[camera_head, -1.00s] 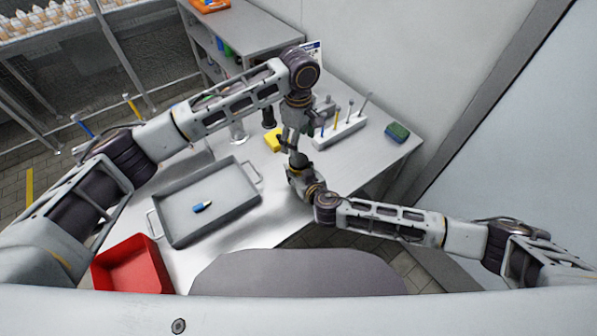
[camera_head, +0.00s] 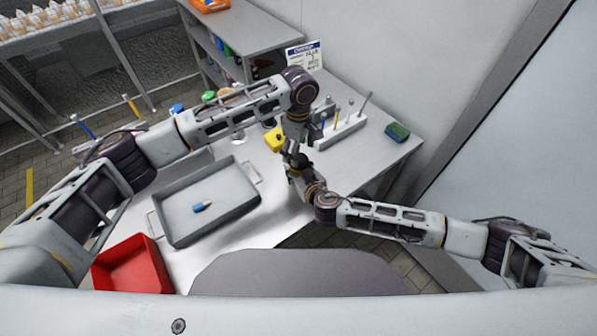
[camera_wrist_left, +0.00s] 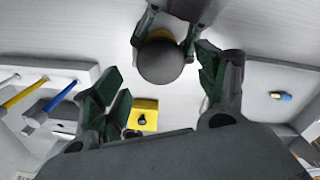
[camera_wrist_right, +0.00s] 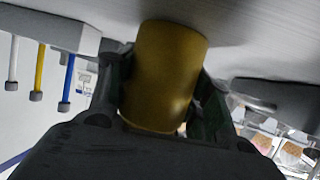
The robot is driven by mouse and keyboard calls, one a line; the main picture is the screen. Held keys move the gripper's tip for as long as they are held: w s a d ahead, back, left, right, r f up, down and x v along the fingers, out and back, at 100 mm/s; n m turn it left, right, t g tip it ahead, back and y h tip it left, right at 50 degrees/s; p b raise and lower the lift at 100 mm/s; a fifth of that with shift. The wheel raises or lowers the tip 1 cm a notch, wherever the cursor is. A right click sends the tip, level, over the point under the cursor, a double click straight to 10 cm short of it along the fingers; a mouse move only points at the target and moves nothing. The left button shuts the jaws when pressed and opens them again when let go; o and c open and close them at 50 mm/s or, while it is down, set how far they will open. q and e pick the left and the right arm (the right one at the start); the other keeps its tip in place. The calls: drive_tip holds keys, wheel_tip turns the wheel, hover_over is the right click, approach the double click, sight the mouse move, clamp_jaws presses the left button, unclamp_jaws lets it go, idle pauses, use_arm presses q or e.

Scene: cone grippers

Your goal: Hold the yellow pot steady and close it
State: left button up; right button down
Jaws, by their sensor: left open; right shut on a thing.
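The yellow pot (camera_wrist_right: 163,80) is a dull gold cylinder between the fingers of my right gripper (camera_wrist_right: 160,95), which is shut on it. A dark round lid (camera_wrist_left: 165,62) covers the pot's end in the left wrist view, with a thin gold edge behind it. I cannot tell how tightly it sits. In the head view the lid (camera_head: 300,160) shows just above my right gripper (camera_head: 297,175). My left gripper (camera_wrist_left: 160,85) is open, its fingers spread to either side of the lid, apart from it.
A yellow block (camera_head: 274,140) with a dark knob lies on the table behind the grippers. A tool rack (camera_head: 342,131) and green sponge (camera_head: 397,131) stand right of it. A grey tray (camera_head: 170,226) and red bin (camera_head: 130,268) are at left.

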sight(299, 169)
use_arm(q)
drive_tip(key=shift+f, duration=1.85)
drive_tip(key=c, duration=1.1)
drive_tip(key=shift+o, duration=0.2)
drive_tip(key=m, duration=0.7)
drive_tip(key=o, duration=1.1)
